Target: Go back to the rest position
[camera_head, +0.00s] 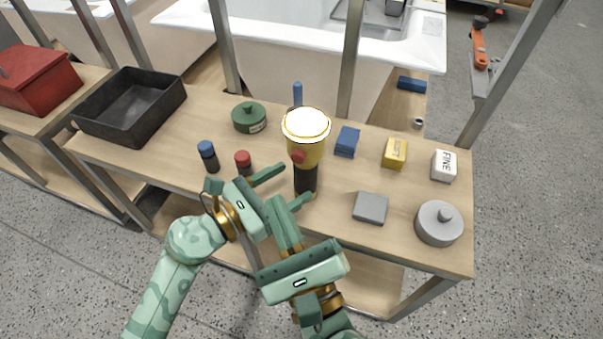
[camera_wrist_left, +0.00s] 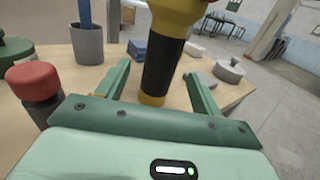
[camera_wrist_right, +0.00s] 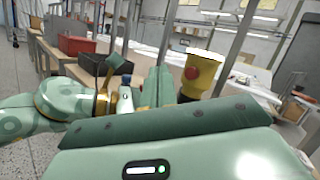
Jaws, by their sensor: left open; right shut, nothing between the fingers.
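A yellow and black lamp (camera_head: 304,150) with a bright white top and a red button stands upright on the workbench (camera_head: 335,215). My left gripper (camera_head: 297,183) is open, its two fingers pointing at the lamp's black lower part. In the left wrist view the lamp's black handle (camera_wrist_left: 163,70) shows between the fingertips, not gripped. My right gripper (camera_head: 280,203) is shut and empty, just in front of the lamp and close beside the left gripper. The right wrist view shows the lamp's yellow head (camera_wrist_right: 198,75) to the right of the shut fingers (camera_wrist_right: 155,88).
A red-capped bottle (camera_head: 243,161) and a blue-capped bottle (camera_head: 208,156) stand left of the lamp. A green lidded pot (camera_head: 249,117), black tray (camera_head: 130,105), blue block (camera_head: 347,142), yellow block (camera_head: 395,153), white block (camera_head: 444,165), grey block (camera_head: 370,208) and grey lidded pot (camera_head: 439,222) are around.

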